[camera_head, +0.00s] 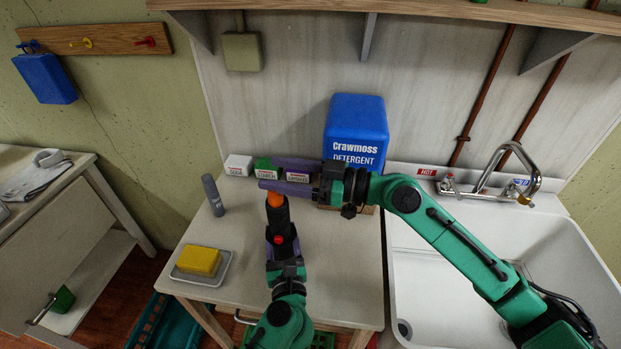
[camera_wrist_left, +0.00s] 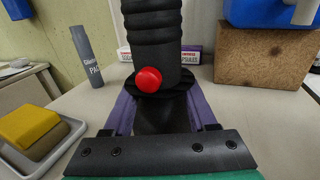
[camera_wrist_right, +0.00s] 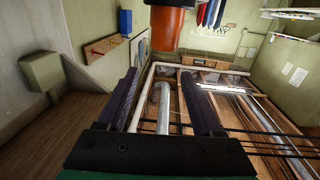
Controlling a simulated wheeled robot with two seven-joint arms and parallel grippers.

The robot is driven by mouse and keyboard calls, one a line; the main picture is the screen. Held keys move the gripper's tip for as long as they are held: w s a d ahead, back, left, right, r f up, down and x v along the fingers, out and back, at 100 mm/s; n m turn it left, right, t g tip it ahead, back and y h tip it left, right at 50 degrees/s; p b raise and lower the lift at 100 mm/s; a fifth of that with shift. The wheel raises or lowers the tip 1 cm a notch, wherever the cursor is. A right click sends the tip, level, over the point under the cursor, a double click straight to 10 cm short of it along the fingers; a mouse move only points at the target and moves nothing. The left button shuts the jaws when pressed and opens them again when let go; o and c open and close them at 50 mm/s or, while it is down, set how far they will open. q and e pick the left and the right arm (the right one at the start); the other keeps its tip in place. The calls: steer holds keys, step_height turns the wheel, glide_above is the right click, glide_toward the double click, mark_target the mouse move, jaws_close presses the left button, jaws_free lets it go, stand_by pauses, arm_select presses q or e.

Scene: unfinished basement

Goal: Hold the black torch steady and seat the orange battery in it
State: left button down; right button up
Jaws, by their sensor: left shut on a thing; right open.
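The black torch (camera_head: 281,228) stands upright above the worktop, a red button on its side. My left gripper (camera_head: 281,252) is shut on its lower part, also in the left wrist view (camera_wrist_left: 158,112). The orange battery (camera_head: 275,199) shows at the torch's upper end; how deep it sits is hidden. My right gripper (camera_head: 280,176) is open, its fingers pointing left just above and behind the battery. In the right wrist view, which looks upside down, the battery (camera_wrist_right: 167,29) meets the black torch at the top edge. It appears outside the open fingers (camera_wrist_right: 163,88), near their tips.
Small boxes (camera_head: 238,165) and a blue detergent jug (camera_head: 355,128) stand at the back of the worktop. A grey tube (camera_head: 213,196) and a yellow sponge (camera_head: 199,261) on a tray are at the left. A white sink (camera_head: 450,268) is at the right. The worktop around the torch is clear.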

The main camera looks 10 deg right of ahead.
steer(key=v, duration=1.1)
arm_select(q)
steer(key=shift+c, duration=0.6)
jaws_free()
